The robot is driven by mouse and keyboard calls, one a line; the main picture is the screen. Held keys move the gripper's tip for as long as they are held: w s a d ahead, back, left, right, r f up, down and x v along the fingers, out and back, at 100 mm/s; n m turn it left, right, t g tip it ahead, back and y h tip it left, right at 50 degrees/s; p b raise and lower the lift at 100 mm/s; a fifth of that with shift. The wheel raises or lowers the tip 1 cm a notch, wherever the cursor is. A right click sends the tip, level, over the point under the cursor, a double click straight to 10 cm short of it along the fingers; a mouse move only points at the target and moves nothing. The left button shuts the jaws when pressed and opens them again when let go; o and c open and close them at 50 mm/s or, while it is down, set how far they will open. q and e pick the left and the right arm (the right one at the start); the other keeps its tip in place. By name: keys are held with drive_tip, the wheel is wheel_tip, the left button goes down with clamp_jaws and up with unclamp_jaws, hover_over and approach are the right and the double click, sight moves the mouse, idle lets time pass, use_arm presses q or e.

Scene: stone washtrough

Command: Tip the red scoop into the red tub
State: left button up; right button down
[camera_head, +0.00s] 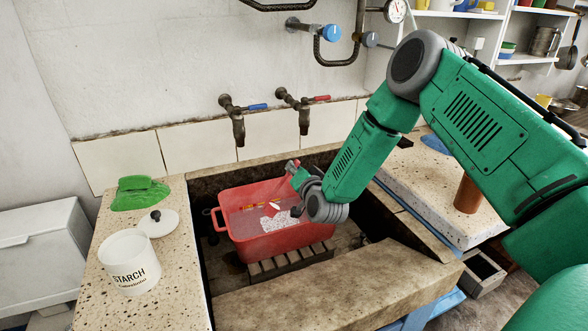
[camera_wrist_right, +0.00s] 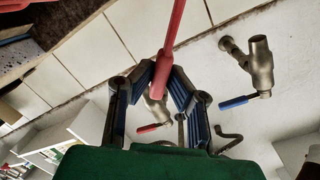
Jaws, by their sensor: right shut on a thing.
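The red tub (camera_head: 285,246) stands on wooden slats in the stone trough, with greyish liquid and a white patch (camera_head: 280,221) inside. My right gripper (camera_head: 297,176) is above the tub's right rear part. In the wrist view my right gripper (camera_wrist_right: 164,68) is shut on the red handle of the red scoop (camera_wrist_right: 172,45), which runs out of the top of the picture. The scoop's bowl is outside the wrist view, and I cannot make it out clearly in the head view. My left gripper is not in view.
A white starch pot (camera_head: 130,265), its lid (camera_head: 159,223) and a green cloth (camera_head: 140,193) lie on the left ledge. Two wall taps (camera_head: 236,125) hang behind the trough. A brown cylinder (camera_head: 467,194) stands on the right slab.

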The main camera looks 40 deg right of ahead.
drive_tip(key=shift+s+d+f+m+b, duration=0.1)
drive_tip(key=shift+d+f+m+b, duration=0.25)
drive_tip(key=shift+d+m+b, duration=0.25)
drive_tip(key=shift+s+d+f+m+b, duration=0.1)
drive_tip(key=shift+d+f+m+b, duration=0.25)
drive_tip(key=shift+d, duration=0.4)
drive_tip(key=shift+f, duration=0.1)
drive_tip(key=shift+s+d+f+m+y+b, duration=0.2)
drive_tip(key=shift+d+f+m+y+b, duration=0.1)
drive_tip(key=shift+d+f+m+b, duration=0.7)
drive_tip(key=shift+d+r, duration=0.1)
drive_tip(key=shift+s+d+f+m+y+b, duration=0.1)
drive_tip(key=shift+d+f+m+y+b, duration=0.2)
drive_tip(key=shift+d+f+m+b, duration=0.8)
